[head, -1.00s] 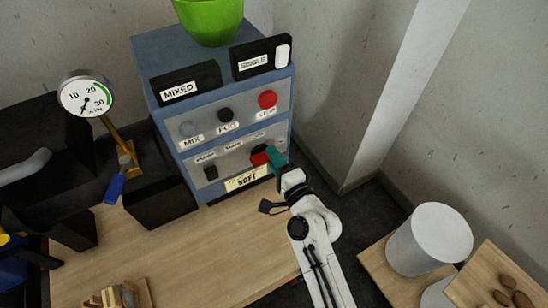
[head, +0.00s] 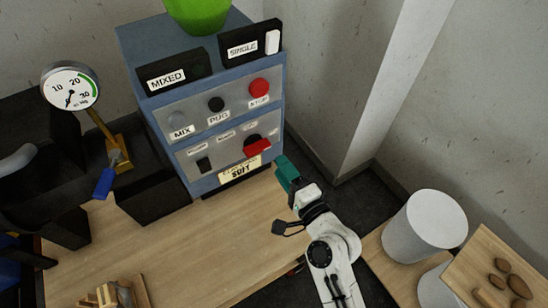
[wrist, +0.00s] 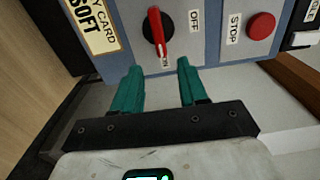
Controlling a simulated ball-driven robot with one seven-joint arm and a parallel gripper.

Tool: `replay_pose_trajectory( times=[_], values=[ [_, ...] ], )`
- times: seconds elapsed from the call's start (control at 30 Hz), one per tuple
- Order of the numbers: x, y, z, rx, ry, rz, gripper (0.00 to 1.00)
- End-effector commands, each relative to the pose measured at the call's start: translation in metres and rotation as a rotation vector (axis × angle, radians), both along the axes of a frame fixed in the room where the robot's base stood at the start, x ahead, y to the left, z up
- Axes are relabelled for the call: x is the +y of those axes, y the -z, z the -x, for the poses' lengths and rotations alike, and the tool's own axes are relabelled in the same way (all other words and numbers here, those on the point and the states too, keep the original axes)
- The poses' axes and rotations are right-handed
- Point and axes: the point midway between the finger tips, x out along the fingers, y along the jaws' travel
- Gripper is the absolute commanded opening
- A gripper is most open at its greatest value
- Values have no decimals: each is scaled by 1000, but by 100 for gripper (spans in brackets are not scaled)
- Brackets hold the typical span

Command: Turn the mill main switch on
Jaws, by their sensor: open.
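The mill main switch is a black rotary knob with a red handle (head: 257,148) on the lower panel of the blue control box (head: 186,70). In the wrist view the red handle (wrist: 158,32) points down at a partly covered label that reads like ON. The OFF label (wrist: 194,21) is to its right. My gripper (head: 284,168) has teal fingers and is apart from the switch, just in front and to its right in the head view. In the wrist view the two fingers (wrist: 158,78) are spread and nothing is between them.
A red STOP button (head: 259,88) sits on the box's upper panel beside PUG and MIX buttons. A SOFT card (head: 240,170) is below the switch. A gauge (head: 70,87) stands at left. A white cylinder (head: 425,226) is at right. The wooden bench (head: 215,230) is mostly clear.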

Motion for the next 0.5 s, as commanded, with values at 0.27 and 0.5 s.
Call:
replay_pose_trajectory(
  times=[0.27, 0.5],
  values=[
    [-16, 0, 24, -1, 1, 1, 43],
    [-17, 0, 26, -1, 0, 1, 43]
  ],
)
